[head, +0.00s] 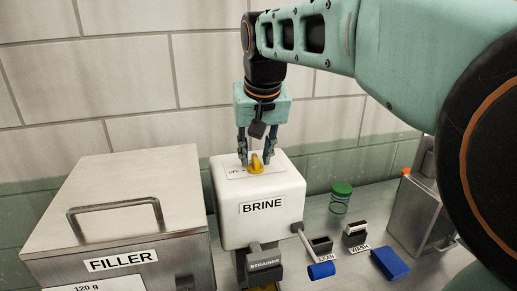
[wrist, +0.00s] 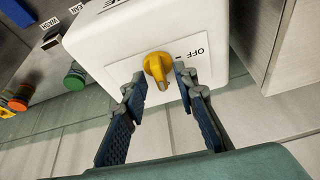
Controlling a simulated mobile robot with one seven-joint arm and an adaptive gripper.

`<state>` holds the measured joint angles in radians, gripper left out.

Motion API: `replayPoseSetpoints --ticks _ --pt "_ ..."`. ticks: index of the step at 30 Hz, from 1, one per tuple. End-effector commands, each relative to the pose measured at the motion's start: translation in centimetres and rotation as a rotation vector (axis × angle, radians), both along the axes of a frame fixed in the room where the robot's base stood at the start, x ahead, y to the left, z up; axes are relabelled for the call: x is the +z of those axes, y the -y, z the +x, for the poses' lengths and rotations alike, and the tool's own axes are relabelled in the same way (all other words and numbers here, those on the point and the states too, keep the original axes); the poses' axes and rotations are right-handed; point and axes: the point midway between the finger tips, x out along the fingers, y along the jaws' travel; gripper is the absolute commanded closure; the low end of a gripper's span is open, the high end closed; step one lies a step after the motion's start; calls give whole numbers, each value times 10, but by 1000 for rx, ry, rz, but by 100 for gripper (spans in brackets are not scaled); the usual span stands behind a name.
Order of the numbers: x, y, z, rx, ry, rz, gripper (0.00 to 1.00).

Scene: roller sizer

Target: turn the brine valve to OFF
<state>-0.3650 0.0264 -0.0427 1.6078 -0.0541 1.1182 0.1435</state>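The yellow valve knob (head: 256,163) sits on a pale plate on top of the white BRINE box (head: 287,184). It also shows in the wrist view (wrist: 156,66), with the word OFF (wrist: 196,52) on the plate to its right. The knob's narrow end points down in the wrist view, not at OFF. My gripper (head: 256,157) reaches down from above. Its fingers are open, one on each side of the knob, with small gaps visible in the wrist view (wrist: 159,77). Part of the plate's lettering is hidden by a finger in the head view.
A metal FILLER box (head: 110,200) with a handle stands close on the left. A STRAINER block (head: 264,262) is in front. On the right are a green-lidded jar (head: 341,196), a WASH block (head: 355,233), blue pieces (head: 390,263) and a metal box (head: 415,210). A tiled wall is behind.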

Motion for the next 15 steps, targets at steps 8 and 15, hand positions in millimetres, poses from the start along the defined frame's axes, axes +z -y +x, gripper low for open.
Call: replayPoseSetpoints --ticks 8,15 --pt "-1 0 0 0 0 0 73" --pt "-1 0 0 0 0 0 97"
